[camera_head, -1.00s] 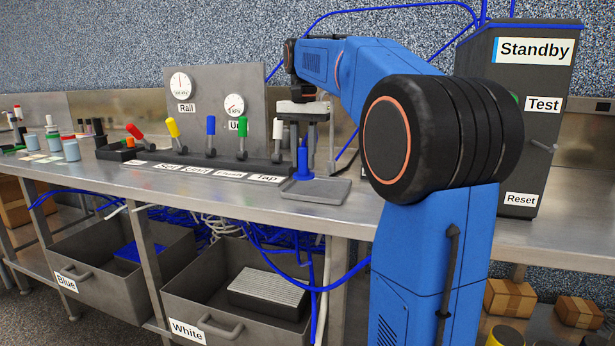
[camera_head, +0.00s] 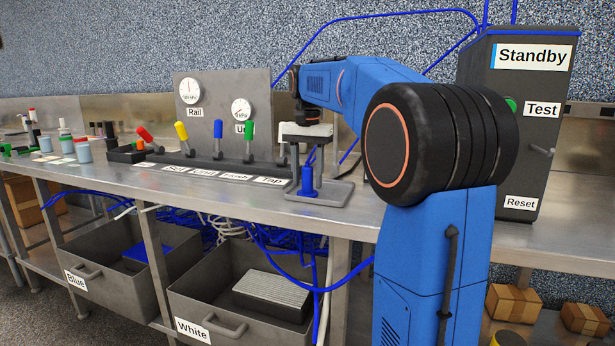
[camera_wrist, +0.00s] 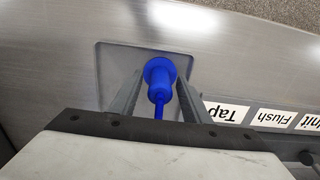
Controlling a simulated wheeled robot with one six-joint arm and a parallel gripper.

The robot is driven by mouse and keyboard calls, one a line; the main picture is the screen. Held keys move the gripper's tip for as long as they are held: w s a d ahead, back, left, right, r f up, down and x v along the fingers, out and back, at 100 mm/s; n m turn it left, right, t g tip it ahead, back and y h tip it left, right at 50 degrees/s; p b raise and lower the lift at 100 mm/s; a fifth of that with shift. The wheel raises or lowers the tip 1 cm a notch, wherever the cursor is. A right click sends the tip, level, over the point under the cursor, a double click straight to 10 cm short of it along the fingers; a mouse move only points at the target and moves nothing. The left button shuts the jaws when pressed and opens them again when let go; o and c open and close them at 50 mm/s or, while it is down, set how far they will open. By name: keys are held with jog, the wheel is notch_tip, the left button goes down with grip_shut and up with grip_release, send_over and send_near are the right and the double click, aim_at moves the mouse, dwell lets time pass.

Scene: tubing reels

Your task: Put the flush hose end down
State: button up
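The flush hose end (camera_head: 307,181) is a blue fitting with a round flange at its bottom. It stands upright on a shallow grey tray (camera_head: 340,194) at the bench's front edge; the wrist view shows it from above (camera_wrist: 159,75). My gripper (camera_head: 308,178) points down over it, with one finger on each side. In the wrist view my fingers (camera_wrist: 160,84) show gaps on both sides of the blue body, so the gripper looks open around it. The blue tube rises from the fitting between the fingers.
Behind the tray, a panel (camera_head: 225,90) with two gauges backs a row of coloured levers. The green lever (camera_head: 249,130) stands close left of my gripper. A dark cabinet (camera_head: 525,110) is to the right. Bare bench lies in front of the labels.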

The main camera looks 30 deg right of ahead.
notch_tip(320, 180, up, 12)
jog(key=shift+r, duration=0.15)
dwell(0.7)
jog(key=s+a+f+n+t, duration=0.2)
jog(key=s+a+f+n, duration=0.3)
jog(key=s+a+f, duration=0.65)
jog(key=s+a+f+n+t, duration=0.1)
jog(key=s+a+f+n, duration=0.1)
jog(key=s+f, duration=0.7)
jog(key=s+a+f+n+t, duration=0.1)
jog(key=s+a+f+n, duration=0.1)
jog(key=s+f, duration=0.7)
notch_tip(320, 180, down, 5)
jog(key=shift+s+a+f+n+t, duration=0.15)
jog(key=shift+s+n+t, duration=0.25)
jog(key=shift+n, duration=0.3)
jog(key=shift+w+r, duration=0.1)
jog(key=shift+r, duration=0.1)
